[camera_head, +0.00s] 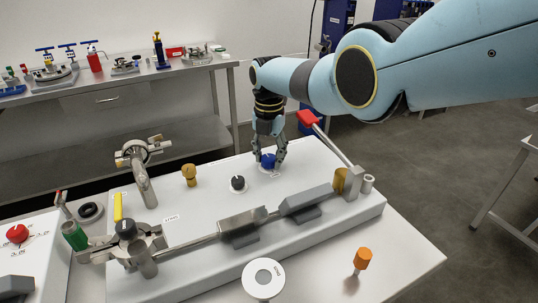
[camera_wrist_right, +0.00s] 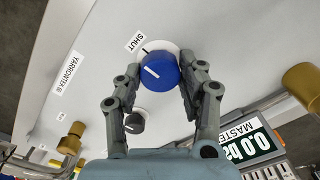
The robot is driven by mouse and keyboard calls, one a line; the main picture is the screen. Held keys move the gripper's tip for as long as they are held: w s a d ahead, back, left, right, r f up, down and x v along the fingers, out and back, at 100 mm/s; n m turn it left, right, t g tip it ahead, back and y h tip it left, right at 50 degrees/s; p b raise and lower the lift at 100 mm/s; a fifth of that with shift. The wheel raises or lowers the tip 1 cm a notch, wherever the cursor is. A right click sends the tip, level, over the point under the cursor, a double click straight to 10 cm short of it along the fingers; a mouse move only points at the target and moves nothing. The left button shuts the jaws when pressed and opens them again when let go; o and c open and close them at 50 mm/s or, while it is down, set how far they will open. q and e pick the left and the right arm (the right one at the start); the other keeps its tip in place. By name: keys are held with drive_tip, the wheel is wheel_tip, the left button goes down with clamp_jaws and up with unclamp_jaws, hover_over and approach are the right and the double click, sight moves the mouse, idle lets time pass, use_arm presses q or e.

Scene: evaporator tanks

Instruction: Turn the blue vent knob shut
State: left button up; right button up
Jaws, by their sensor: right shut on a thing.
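The blue vent knob (camera_head: 268,161) sits on the white panel. In the right wrist view, the knob (camera_wrist_right: 160,76) has a short white line on its top, toward its left side. A "SHUT" label (camera_wrist_right: 135,42) and a small black tick are just above the knob, on and beside its pale round base. The white line does not appear to lie exactly at the tick. My right gripper (camera_head: 269,154) reaches down from above, its two fingers closed on opposite sides of the knob; the same fingers (camera_wrist_right: 168,76) show in the wrist view. My left gripper is out of view.
A black knob (camera_head: 238,183) and a brass fitting (camera_head: 189,174) stand left of the blue knob. A red-handled lever (camera_head: 325,135) rises close on the right. An orange knob (camera_head: 362,259) is at the front right. A bench with tools (camera_head: 115,85) stands behind.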

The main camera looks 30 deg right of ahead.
sight(269, 157)
drive_tip(key=o, duration=1.2)
drive_tip(key=shift+r, duration=0.1)
wheel_tip(269, 157, up, 12)
drive_tip(key=shift+f, duration=0.1)
idle(0.3)
